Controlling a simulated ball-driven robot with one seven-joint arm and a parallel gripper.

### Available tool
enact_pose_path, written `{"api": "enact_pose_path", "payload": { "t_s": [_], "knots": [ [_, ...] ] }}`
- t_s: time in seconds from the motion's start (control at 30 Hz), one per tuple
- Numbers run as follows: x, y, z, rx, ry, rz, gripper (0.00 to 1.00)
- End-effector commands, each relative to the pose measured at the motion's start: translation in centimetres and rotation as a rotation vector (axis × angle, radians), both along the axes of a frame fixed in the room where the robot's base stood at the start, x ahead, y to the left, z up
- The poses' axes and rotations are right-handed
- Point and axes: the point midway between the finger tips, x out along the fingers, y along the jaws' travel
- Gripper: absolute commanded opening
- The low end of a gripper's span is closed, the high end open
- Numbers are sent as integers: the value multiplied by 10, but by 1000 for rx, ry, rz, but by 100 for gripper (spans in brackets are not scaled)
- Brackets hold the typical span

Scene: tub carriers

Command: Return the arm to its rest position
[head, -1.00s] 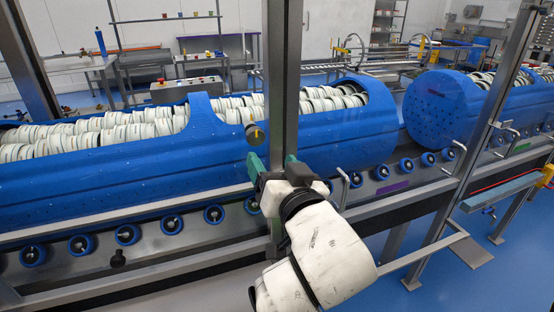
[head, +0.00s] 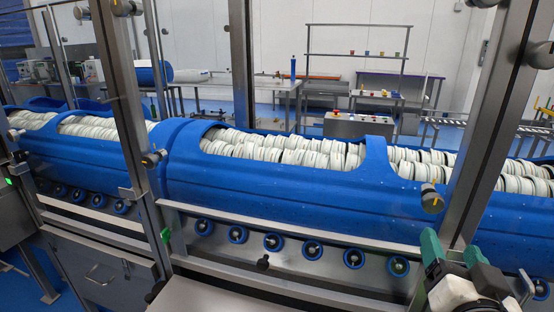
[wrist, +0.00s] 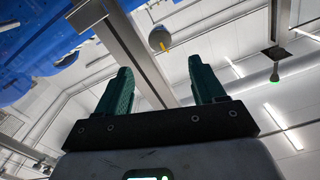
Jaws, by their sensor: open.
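My gripper (head: 453,250) is at the lower right of the head view, in front of the line of blue tubs. Its green jaws are apart with nothing between them. In the wrist view the two green fingers of my gripper (wrist: 164,88) point up, spread and empty. A grey metal post (wrist: 126,45) stands beyond them. Most of my arm is out of the head view.
Long blue tubs (head: 300,195) full of white rolls (head: 285,152) lie on blue rollers (head: 312,249). Metal posts (head: 487,120) and a front rail (head: 290,229) frame the line. A control box (head: 358,125) and a bench (head: 280,85) stand behind.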

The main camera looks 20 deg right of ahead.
Motion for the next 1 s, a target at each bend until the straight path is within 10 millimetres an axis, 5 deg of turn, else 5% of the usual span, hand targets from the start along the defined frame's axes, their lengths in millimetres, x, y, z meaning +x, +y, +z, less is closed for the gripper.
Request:
{"api": "enact_pose_path", "payload": {
  "t_s": [0.17, 0.37, 0.5, 0.7, 0.83, 1.0],
  "knots": [
    [1, -1, -29, 16, 103, 8, 69],
    [-12, 6, -145, 73, 530, 90, 69],
    [-49, 24, -234, 121, 881, 214, 69],
    [-119, 61, -323, 187, 1290, 453, 69],
    [-153, 78, -350, 217, 1439, 579, 69],
    [-171, 88, -361, 231, 1507, 648, 69]
  ]
}}
